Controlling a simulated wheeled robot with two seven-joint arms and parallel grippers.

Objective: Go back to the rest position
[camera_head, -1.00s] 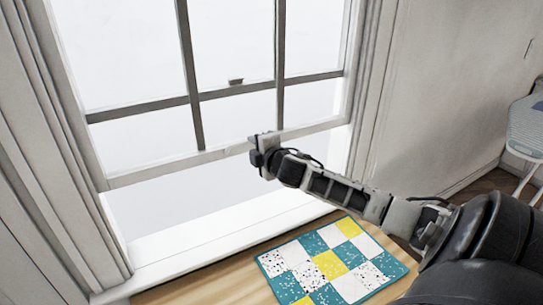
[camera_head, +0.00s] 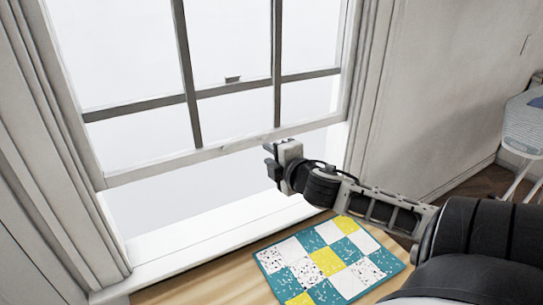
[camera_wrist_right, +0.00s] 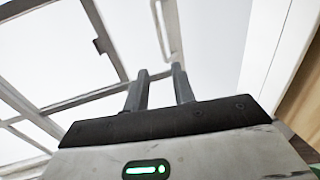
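My right gripper (camera_head: 269,161) is in front of the window, near the lower rail of its sash in the head view. Its two fingers are apart, with nothing between them. They also show apart and empty in the right wrist view (camera_wrist_right: 160,70), pointing up toward the window frame. My right arm reaches in from the lower right. The window sash (camera_head: 225,149) stands raised, with an open gap below it above the white sill (camera_head: 215,228). My left gripper is not in view.
A teal, white and yellow patchwork piece (camera_head: 328,262) lies on a wooden surface (camera_head: 235,280) below my right arm. An ironing board (camera_head: 524,128) stands at the far right. A bare wall (camera_head: 450,90) is right of the window.

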